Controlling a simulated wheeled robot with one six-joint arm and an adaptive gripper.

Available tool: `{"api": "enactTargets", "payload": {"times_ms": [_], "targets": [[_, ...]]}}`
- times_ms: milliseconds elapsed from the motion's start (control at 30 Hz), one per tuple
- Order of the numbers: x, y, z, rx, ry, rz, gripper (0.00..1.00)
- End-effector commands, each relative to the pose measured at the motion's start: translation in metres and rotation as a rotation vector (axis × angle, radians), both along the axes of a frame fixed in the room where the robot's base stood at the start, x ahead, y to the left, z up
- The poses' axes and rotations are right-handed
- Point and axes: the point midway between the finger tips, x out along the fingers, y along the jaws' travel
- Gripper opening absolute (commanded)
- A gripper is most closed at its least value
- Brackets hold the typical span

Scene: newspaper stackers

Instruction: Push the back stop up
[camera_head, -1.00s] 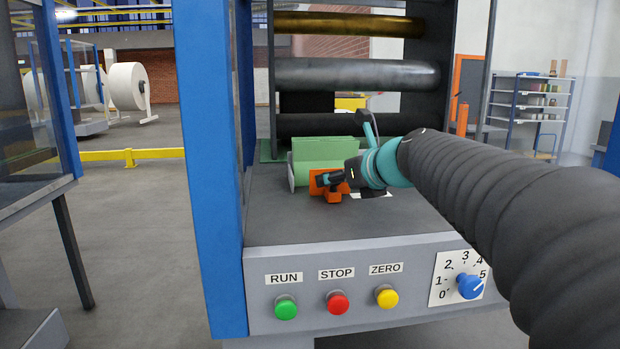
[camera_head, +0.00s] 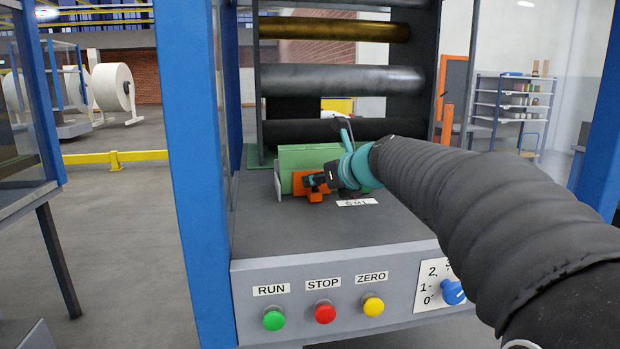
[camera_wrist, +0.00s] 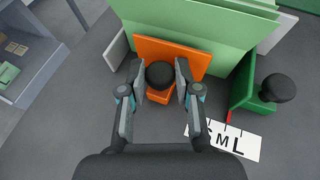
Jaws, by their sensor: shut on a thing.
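The orange stop (camera_head: 315,196) is an upright plate with a foot block and a black knob (camera_wrist: 159,75). It stands on the grey tabletop in front of a stack of green sheets (camera_head: 308,158). In the wrist view the orange plate (camera_wrist: 198,57) is close against the green sheets (camera_wrist: 200,22); I cannot tell whether they touch. My gripper (camera_wrist: 160,84) is shut on the black knob, one finger on each side. My gripper (camera_head: 314,181) hides part of the stop in the head view.
A green side guide (camera_wrist: 243,88) with its own black knob (camera_wrist: 278,88) stands right of my gripper, beside a white S M L label (camera_wrist: 240,144). A pale plate (camera_wrist: 117,48) is at left. Rollers (camera_head: 340,80) are behind; buttons (camera_head: 324,312) and a dial (camera_head: 453,291) are in front.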

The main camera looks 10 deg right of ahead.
Motion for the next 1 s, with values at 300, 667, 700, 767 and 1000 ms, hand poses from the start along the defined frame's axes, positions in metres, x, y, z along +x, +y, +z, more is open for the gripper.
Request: {"api": "enactTargets", "payload": {"times_ms": [300,667,700,767,1000], "targets": [[0.000,0.000,0.000,0.000,-0.001,0.000,0.47],[-0.001,-0.001,0.000,-0.001,-0.001,-0.001,0.55],[-0.003,-0.001,0.001,-0.001,-0.001,-0.001,0.55],[-0.006,-0.003,0.003,0.000,-0.001,-0.002,0.55],[-0.041,-0.018,0.019,-0.001,-0.004,-0.003,0.55]]}}
